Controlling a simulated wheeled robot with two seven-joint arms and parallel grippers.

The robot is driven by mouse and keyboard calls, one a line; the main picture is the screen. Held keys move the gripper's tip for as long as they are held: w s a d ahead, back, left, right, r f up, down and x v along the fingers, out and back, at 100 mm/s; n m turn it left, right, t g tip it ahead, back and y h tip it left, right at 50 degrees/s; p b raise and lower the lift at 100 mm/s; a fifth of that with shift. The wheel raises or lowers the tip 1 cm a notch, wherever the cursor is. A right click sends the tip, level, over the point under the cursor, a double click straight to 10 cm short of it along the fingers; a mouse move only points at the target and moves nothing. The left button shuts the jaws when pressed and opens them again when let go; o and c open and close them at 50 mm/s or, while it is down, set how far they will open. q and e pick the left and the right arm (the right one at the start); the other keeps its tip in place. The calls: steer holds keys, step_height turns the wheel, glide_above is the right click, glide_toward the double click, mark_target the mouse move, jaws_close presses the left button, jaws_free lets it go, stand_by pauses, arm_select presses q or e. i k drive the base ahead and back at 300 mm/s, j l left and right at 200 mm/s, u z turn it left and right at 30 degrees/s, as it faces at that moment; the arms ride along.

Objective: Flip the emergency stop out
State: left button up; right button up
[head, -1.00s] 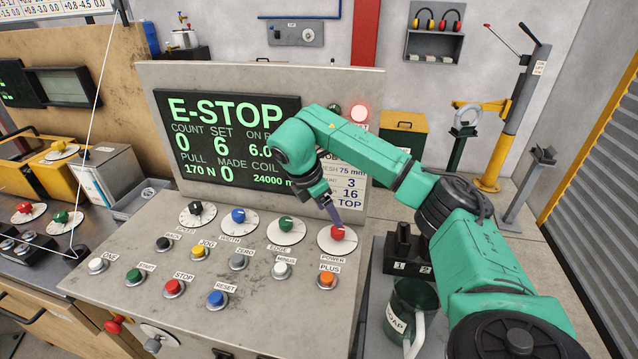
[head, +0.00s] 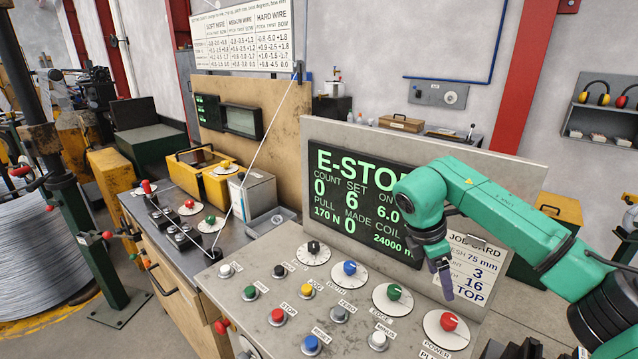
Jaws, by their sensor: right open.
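The control panel (head: 255,270) has a dark screen (head: 345,195) that reads E-STOP in green. A red POWER knob (head: 448,321) on a white dial sits at its right end. A red STOP button (head: 278,315) is in the front row. A red knob (head: 221,327) sticks out at the panel's front left edge; I cannot tell from its look whether it is the emergency stop, or pushed in or out. My right gripper (head: 443,287) is open and empty, pointing down just above the POWER knob, apart from it. My left gripper is not in view.
Several other knobs and buttons, such as a blue knob (head: 349,268) and a green knob (head: 393,292), crowd the sloped panel. A side bench (head: 150,215) with yellow boxes stands left. A wire coil (head: 45,265) lies far left. Floor shows between coil and bench.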

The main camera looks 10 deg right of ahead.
mark_target(221, 326)
steer(key=k+j, duration=1.2)
steer(key=j, duration=0.1)
